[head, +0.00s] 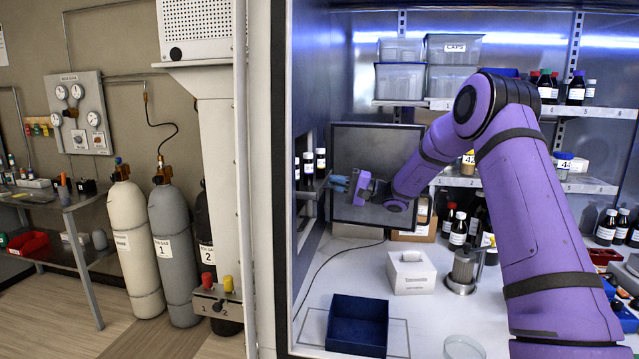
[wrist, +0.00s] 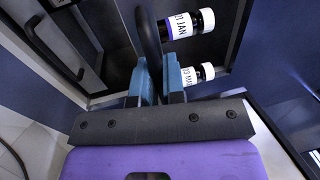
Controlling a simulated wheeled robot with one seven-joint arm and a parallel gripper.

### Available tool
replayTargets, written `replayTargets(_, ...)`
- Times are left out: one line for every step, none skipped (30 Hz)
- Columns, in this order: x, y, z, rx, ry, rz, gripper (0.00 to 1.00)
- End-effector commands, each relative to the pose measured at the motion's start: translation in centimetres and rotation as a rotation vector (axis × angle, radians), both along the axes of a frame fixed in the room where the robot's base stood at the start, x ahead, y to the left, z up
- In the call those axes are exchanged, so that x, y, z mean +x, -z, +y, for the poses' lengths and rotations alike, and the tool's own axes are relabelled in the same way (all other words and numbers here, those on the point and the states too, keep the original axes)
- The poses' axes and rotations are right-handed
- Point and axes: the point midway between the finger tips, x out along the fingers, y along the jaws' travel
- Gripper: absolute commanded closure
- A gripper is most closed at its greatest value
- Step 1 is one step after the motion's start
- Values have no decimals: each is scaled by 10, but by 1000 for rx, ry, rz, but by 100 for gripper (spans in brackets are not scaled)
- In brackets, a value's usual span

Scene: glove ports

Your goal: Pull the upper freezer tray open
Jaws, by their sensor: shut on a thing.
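My gripper (head: 341,184) is at the left side of the cabinet, in front of a dark upright panel. In the wrist view, its blue fingers (wrist: 159,82) are closed around a dark rounded bar, the tray handle (wrist: 150,42). Small dark bottles (head: 309,164) with white labels stand beside the gripper, at the level of the upper tray. Two of them show in the wrist view, one labelled 27 JAN (wrist: 190,24) and a lower one (wrist: 198,75). The tray's own body is mostly hidden by the gripper and the cabinet's edge.
The dark panel (head: 376,160), seemingly the freezer door, stands close behind my gripper. Shelves with bottles and bins (head: 399,82) line the back. Bare worktop lies around the blue box.

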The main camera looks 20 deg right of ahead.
Motion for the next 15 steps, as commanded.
replayTargets(-5,0,-10,-1,5,0,100)
replayTargets(-7,0,-15,-1,5,0,100)
replayTargets(-10,0,-20,0,5,1,100)
replayTargets(-12,1,-23,0,5,1,100)
replayTargets(-14,1,-27,0,5,1,100)
replayTargets(-17,1,-31,0,5,1,100)
replayTargets(-18,1,-33,0,4,2,100)
replayTargets(-20,1,-35,0,3,2,100)
replayTargets(-21,1,-37,0,3,2,100)
replayTargets(-22,1,-38,0,3,2,100)
replayTargets(-22,1,-39,0,3,2,100)
replayTargets(-23,1,-39,0,2,2,100)
replayTargets(-23,1,-40,0,2,2,100)
replayTargets(-23,1,-40,0,2,2,100)
replayTargets(-23,1,-39,0,2,2,100)
